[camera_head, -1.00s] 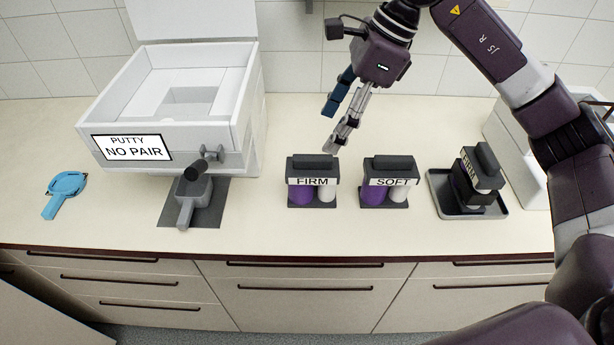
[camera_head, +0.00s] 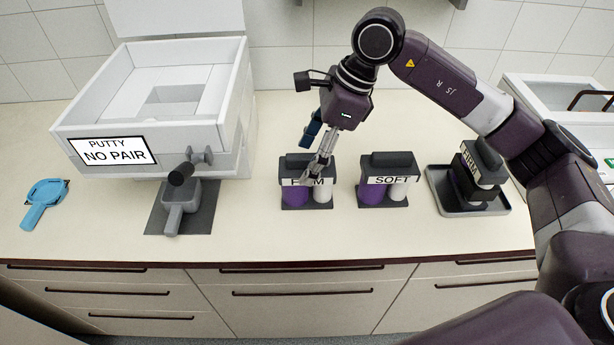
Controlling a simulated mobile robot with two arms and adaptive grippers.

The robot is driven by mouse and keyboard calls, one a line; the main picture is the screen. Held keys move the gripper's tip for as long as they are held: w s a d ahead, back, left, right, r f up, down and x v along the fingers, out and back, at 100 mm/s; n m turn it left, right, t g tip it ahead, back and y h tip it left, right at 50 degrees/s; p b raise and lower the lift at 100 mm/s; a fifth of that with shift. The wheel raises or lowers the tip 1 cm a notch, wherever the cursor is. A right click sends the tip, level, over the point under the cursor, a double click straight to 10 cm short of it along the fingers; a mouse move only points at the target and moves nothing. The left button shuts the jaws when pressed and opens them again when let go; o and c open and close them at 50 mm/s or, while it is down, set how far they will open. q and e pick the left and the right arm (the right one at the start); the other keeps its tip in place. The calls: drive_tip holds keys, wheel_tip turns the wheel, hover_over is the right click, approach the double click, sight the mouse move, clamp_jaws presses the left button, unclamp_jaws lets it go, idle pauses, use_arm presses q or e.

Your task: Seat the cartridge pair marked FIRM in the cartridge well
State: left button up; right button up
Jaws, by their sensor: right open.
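The pair labelled FIRM (camera_head: 294,194), a purple and a white cylinder under a dark grey cap, stands upright on the counter. My right gripper (camera_head: 313,158) is open above it. One finger reaches down in front of its cap and covers part of the label; I cannot tell whether it touches. The SOFT pair (camera_head: 374,193) stands just right. Another pair (camera_head: 480,174), its label also reading FIRM, sits turned in a grey tray (camera_head: 437,195). The white box marked PUTTY, NO PAIR (camera_head: 112,151) has a rectangular recess (camera_head: 175,100). My left gripper is not in view.
A grey handled device (camera_head: 181,198) stands on a dark mat (camera_head: 208,215) in front of the white box. A light blue tool (camera_head: 45,199) lies at the far left. A white container (camera_head: 548,92) stands at the back right. Counter in front of the pairs is clear.

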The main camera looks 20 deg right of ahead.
drive_tip(key=shift+a+f, duration=0.15)
drive_tip(key=shift+f, duration=0.25)
drive_tip(key=shift+c, duration=0.2)
drive_tip(key=shift+r, duration=0.1)
clamp_jaws()
